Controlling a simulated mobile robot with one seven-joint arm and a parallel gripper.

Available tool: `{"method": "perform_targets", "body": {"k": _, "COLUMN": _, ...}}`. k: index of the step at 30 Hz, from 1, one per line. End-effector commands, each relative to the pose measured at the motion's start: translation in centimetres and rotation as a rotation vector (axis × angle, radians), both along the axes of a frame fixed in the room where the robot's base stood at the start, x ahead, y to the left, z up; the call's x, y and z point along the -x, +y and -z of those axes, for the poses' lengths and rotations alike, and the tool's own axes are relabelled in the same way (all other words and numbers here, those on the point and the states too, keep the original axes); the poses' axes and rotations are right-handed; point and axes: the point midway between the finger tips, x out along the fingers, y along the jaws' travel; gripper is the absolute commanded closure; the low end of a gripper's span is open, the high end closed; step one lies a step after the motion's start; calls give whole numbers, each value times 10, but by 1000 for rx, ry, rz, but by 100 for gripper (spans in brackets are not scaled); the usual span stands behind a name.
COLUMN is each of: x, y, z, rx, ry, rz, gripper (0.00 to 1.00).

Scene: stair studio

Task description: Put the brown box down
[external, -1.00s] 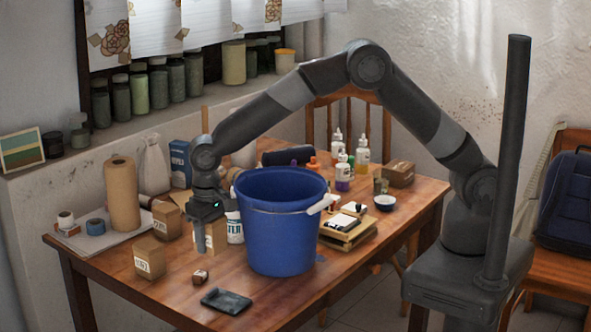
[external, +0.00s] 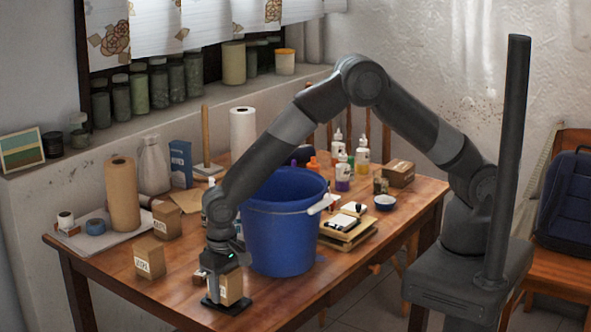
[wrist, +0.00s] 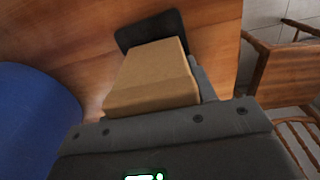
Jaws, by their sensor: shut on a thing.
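My gripper (external: 222,288) is shut on a brown box (external: 234,287) low over the near left part of the table. The box also shows in the wrist view (wrist: 150,78), upright between the fingers. I cannot tell whether the box touches the slab. Part of the box is hidden by the gripper.
A large blue bucket (external: 285,235) stands close to the right of my gripper. Two more brown boxes (external: 150,258) (external: 167,220) stand to the left. The table's near left corner (external: 95,268) is clear.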

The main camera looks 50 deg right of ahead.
Motion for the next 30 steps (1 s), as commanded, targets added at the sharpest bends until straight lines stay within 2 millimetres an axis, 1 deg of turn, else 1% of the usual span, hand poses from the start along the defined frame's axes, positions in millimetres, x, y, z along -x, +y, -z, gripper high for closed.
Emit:
{"method": "perform_targets", "body": {"k": 1, "x": 0, "y": 0, "z": 4, "rx": 0, "ry": 0, "rz": 0, "gripper": 74}}
{"method": "perform_targets", "body": {"k": 11, "x": 0, "y": 0, "z": 7, "rx": -1, "ry": 0, "rz": 0, "gripper": 74}}
{"method": "perform_targets", "body": {"k": 12, "x": 0, "y": 0, "z": 7, "rx": -1, "ry": -1, "rz": 0, "gripper": 48}}
{"method": "perform_targets", "body": {"k": 18, "x": 0, "y": 0, "z": 7, "rx": -1, "ry": -1, "rz": 0, "gripper": 31}}
{"method": "perform_targets", "body": {"k": 20, "x": 0, "y": 0, "z": 7, "rx": -1, "ry": -1, "rz": 0, "gripper": 28}}
{"method": "perform_targets", "body": {"k": 26, "x": 0, "y": 0, "z": 6, "rx": -1, "ry": -1, "rz": 0, "gripper": 28}}
{"method": "perform_targets", "body": {"k": 30, "x": 0, "y": 1, "z": -1, "rx": -2, "ry": -2, "rz": 0, "gripper": 28}}
